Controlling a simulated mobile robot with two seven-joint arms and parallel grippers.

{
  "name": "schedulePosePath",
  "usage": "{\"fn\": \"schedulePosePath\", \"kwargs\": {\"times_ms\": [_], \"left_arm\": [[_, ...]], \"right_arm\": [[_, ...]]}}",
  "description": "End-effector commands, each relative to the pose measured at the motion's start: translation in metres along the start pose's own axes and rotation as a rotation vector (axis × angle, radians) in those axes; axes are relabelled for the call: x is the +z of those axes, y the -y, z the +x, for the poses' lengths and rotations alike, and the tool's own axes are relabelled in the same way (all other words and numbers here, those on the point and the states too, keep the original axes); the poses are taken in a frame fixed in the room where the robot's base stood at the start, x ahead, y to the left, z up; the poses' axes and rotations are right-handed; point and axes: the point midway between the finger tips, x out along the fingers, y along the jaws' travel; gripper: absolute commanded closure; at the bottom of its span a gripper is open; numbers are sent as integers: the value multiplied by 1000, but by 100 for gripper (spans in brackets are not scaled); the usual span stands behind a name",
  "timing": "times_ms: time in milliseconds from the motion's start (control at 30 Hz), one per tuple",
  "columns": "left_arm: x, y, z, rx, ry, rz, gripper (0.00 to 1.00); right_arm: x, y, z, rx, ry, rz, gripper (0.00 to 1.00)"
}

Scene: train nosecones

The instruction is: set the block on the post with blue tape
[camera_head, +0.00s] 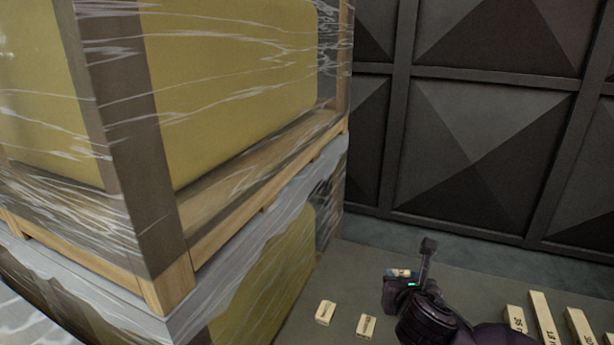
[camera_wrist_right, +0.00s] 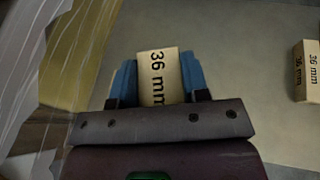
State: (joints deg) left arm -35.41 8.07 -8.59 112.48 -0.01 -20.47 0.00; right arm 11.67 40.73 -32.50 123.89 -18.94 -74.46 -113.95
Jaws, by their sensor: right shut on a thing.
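My right gripper (camera_head: 399,274) is low in the head view, right of centre. Its two blue fingers are shut on a pale wooden block (camera_wrist_right: 157,70), which is marked "36 mm" in the right wrist view. The gripper is above or near the grey-green surface (camera_head: 375,260); I cannot tell if the block touches it. My left gripper is not in view. I cannot make out blue tape on any post.
Two small pale blocks (camera_head: 325,312) (camera_head: 366,326) lie left of my gripper. Several longer labelled pale pieces (camera_head: 543,318) are at the lower right. Another "36 mm" block (camera_wrist_right: 307,72) shows in the wrist view. A film-wrapped crate stack (camera_head: 240,215) stands close on the left.

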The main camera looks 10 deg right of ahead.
Motion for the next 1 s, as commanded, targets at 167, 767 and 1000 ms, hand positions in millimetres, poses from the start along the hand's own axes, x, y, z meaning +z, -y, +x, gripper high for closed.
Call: {"fn": "schedulePosePath", "kwargs": {"times_ms": [167, 767, 1000], "left_arm": [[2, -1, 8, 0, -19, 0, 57], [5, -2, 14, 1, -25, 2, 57], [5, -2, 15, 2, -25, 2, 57]], "right_arm": [[-29, -38, -30, 191, 0, -83, 81], [-45, -44, -38, 251, 1, -105, 81], [-46, -45, -39, 252, -2, -102, 81]]}}
